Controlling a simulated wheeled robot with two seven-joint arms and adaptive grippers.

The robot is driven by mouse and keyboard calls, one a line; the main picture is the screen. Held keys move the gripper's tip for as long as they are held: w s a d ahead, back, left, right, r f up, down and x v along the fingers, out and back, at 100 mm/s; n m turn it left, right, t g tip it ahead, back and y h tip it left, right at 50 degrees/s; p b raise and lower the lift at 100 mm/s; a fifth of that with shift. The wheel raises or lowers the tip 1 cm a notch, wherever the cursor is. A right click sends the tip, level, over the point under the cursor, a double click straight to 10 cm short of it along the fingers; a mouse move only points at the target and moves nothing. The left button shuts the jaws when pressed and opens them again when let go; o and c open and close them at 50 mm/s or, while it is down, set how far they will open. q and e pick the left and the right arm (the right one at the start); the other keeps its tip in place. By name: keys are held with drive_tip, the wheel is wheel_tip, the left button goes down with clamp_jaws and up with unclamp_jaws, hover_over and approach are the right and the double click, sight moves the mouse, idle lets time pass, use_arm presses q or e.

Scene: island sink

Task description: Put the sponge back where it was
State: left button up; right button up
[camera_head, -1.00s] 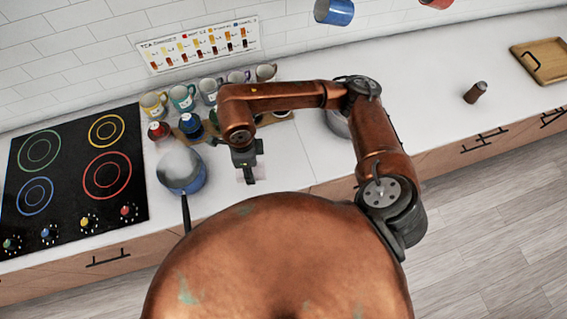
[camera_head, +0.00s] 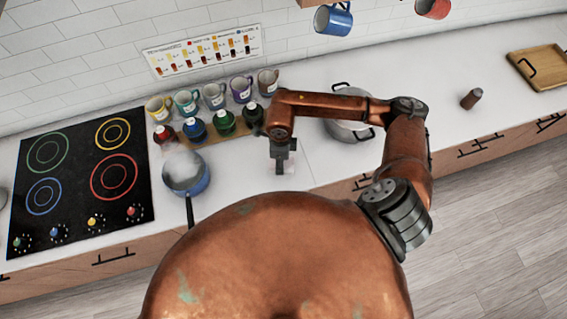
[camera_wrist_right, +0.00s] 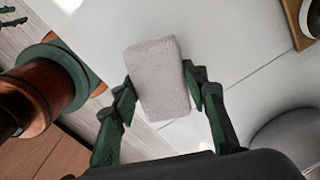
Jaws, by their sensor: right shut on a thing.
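The sponge (camera_wrist_right: 157,78) is a pale pinkish-grey block held between the green fingers of my right gripper (camera_wrist_right: 160,88) in the right wrist view. The fingers press on its two long sides and the white counter shows behind it. In the head view my right gripper (camera_head: 284,163) points down over the front part of the counter, right of the blue saucepan. The sponge shows there only as a small pale patch at the fingertips; whether it touches the counter I cannot tell. My left gripper is not in view.
The blue saucepan (camera_head: 188,175) stands left of my gripper, beside the black cooktop (camera_head: 75,185). A steel pot (camera_head: 347,128) stands behind my right arm.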

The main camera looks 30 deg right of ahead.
drive_tip(key=shift+d+f, duration=0.35)
drive_tip(key=shift+f, duration=0.1)
drive_tip(key=f+p, duration=0.1)
drive_tip(key=f, duration=0.2)
drive_tip(key=shift+d+p, duration=0.2)
drive_tip(key=shift+p, duration=0.1)
drive_tip(key=shift+w+f, duration=0.1)
drive_tip(key=shift+f, duration=0.15)
drive_tip(key=shift+f, duration=0.15)
drive_tip(key=shift+f+b, duration=0.1)
drive_tip(key=shift+b, duration=0.2)
drive_tip(key=o, duration=1.2)
drive_tip(key=shift+r, duration=0.2)
